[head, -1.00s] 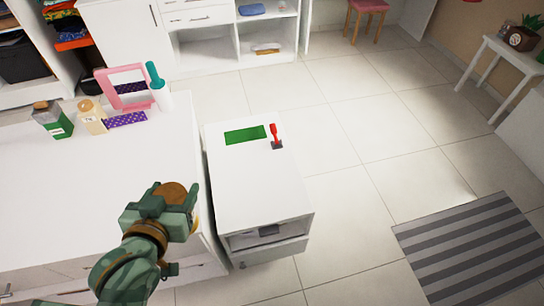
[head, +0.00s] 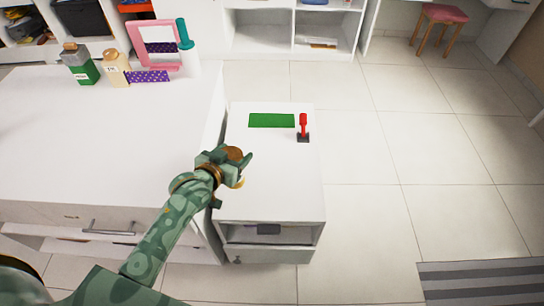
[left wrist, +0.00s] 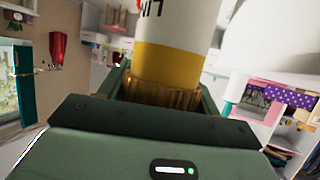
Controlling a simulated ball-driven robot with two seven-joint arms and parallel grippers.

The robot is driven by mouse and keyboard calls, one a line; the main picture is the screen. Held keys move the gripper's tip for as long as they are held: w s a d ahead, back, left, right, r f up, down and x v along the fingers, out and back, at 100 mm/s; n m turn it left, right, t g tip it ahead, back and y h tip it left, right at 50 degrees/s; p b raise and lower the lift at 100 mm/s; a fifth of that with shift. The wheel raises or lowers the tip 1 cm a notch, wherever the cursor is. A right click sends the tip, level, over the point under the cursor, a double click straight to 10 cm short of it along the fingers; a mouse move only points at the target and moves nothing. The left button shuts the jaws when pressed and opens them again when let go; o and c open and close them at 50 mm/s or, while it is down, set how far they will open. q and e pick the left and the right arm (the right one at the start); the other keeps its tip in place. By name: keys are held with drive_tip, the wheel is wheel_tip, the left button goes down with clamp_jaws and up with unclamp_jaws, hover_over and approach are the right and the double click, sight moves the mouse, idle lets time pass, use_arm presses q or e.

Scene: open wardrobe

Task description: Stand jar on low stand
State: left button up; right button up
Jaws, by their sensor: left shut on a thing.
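The jar shows as a brown round lid (head: 234,153) at my left gripper in the head view. In the left wrist view its white and amber-yellow body (left wrist: 178,55) sits between the fingers, with part of a dark label print. My left gripper (head: 232,168) is shut on the jar, over the front left part of the low white stand (head: 275,185) in the head view. The gap between jar and stand top is hard to judge. My right gripper is not in view.
The stand's top bears a green rectangle (head: 271,120) and a red-handled item (head: 303,128). The white dresser (head: 100,150) on the left holds bottles (head: 117,68), a pink-framed mirror (head: 155,45) and a purple dotted box (head: 147,76). The stand's right middle is clear.

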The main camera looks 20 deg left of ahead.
use_arm(q)
drive_tip(key=w+d+f+b, duration=0.7)
drive_tip(key=w+f+b, duration=0.3)
drive_tip(key=f, duration=0.3)
drive_tip(key=shift+w+d+b, duration=0.3)
drive_tip(key=shift+d+b, duration=0.05)
drive_tip(key=shift+b, duration=0.15)
drive_tip(key=shift+r, duration=0.2)
drive_tip(key=shift+c, duration=1.3)
drive_tip(key=o, duration=1.6)
drive_tip(key=shift+f, duration=0.15)
drive_tip(key=shift+c, duration=0.2)
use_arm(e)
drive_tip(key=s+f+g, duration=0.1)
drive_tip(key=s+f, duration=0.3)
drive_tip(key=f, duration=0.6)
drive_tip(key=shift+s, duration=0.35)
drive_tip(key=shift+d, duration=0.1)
